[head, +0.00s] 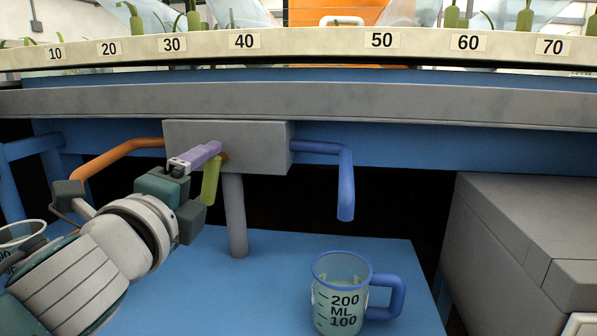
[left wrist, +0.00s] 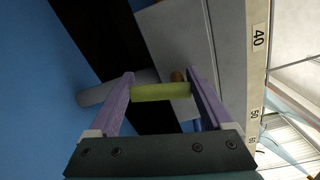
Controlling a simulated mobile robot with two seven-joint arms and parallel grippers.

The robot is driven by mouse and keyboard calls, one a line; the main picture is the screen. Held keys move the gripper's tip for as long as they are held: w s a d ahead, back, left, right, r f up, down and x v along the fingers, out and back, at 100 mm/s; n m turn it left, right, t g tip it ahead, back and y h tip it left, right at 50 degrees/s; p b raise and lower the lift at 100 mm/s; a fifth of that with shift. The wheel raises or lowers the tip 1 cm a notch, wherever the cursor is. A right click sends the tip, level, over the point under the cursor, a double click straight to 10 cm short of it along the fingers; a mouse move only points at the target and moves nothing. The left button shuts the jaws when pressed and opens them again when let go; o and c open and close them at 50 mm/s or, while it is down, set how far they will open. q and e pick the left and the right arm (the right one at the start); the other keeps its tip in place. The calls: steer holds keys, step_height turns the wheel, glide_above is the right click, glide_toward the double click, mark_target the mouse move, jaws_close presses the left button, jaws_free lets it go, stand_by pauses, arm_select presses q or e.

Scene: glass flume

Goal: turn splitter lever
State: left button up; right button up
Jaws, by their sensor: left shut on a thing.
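The splitter is a grey box (head: 260,145) under the flume, with an orange pipe (head: 120,155) on its left and a blue pipe (head: 335,152) on its right that bends down. The yellow-green lever (head: 210,182) hangs down at the front of the box, tilted slightly. My left gripper (head: 208,152) has purple fingers shut on the lever near its top. In the left wrist view the lever (left wrist: 160,92) lies across between the two fingers (left wrist: 161,92). The near finger hides part of the lever in the head view. My right gripper is not in view.
A blue-rimmed measuring mug (head: 340,295) stands on the blue surface (head: 270,275) below the blue pipe. Another cup (head: 22,232) is partly visible at far left. A grey post (head: 234,215) stands below the box. A grey cabinet (head: 530,230) is at right.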

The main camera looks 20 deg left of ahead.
arm_select(q)
steer(key=shift+w+d+f+n, duration=0.1)
steer(key=shift+n, duration=0.55)
steer(key=shift+d+f+n, duration=0.1)
steer(key=shift+n, duration=0.85)
steer(key=o, duration=1.2)
steer(key=shift+c, duration=0.2)
steer(key=v, duration=1)
steer(key=shift+p, duration=0.45)
